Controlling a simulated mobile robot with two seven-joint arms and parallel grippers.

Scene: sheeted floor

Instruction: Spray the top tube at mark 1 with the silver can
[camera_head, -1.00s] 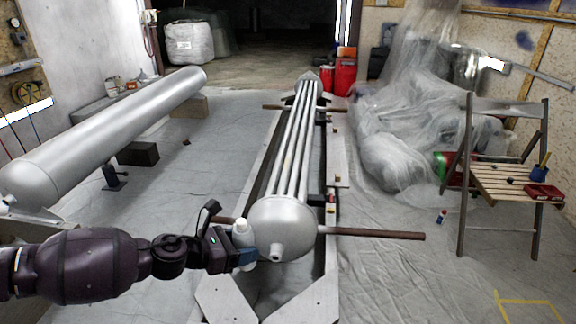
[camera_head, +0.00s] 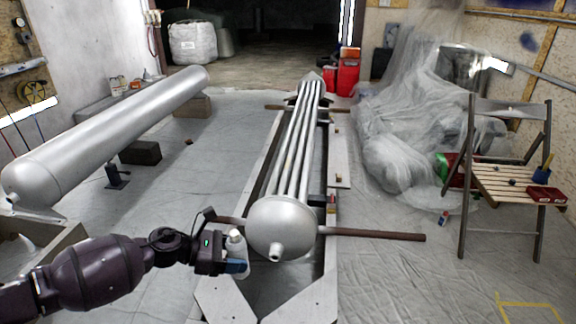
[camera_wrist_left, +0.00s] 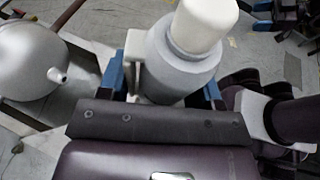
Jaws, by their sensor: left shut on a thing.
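My left gripper (camera_head: 234,265) is shut on the silver can (camera_head: 238,248), a small grey can with a white cap. In the left wrist view the can (camera_wrist_left: 182,62) sits upright between the blue fingers, white top towards the camera. The gripper holds it just left of the round silver end (camera_head: 282,228) of the tube bundle. The bundle's long silver tubes (camera_head: 297,140) run away from me towards the doorway. I cannot make out mark 1 or tell which tube is the top one. My right gripper is not in view.
The bundle lies in a white frame (camera_head: 338,160) with a brown bar (camera_head: 385,235) sticking out right. A large silver cylinder (camera_head: 110,135) lies at left. A wooden chair (camera_head: 505,183) stands at right before plastic-wrapped things (camera_head: 400,150). Sheeted floor is clear between cylinder and bundle.

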